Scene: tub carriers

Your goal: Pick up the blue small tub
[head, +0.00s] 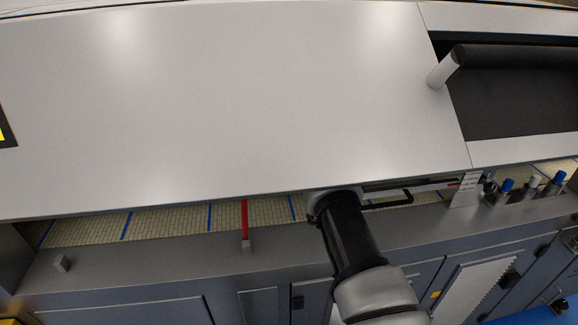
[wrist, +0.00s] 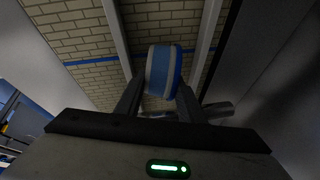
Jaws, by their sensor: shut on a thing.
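The blue small tub (wrist: 158,72) shows in the wrist view as a round blue piece with a paler grey band. It sits between the two dark fingers of my gripper (wrist: 159,95), which is shut on it. The tub's lower part is partly hidden by the fingers. In the head view my arm reaches under the edge of a large white panel, so my gripper and the held tub are hidden there.
The white panel (head: 220,100) covers most of the head view above a grey ledge (head: 150,255). A red post (head: 244,220) stands left of my arm. Several blue- and white-topped containers (head: 508,186) stand at the right. A tiled brick-like surface (wrist: 75,30) lies beyond the tub.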

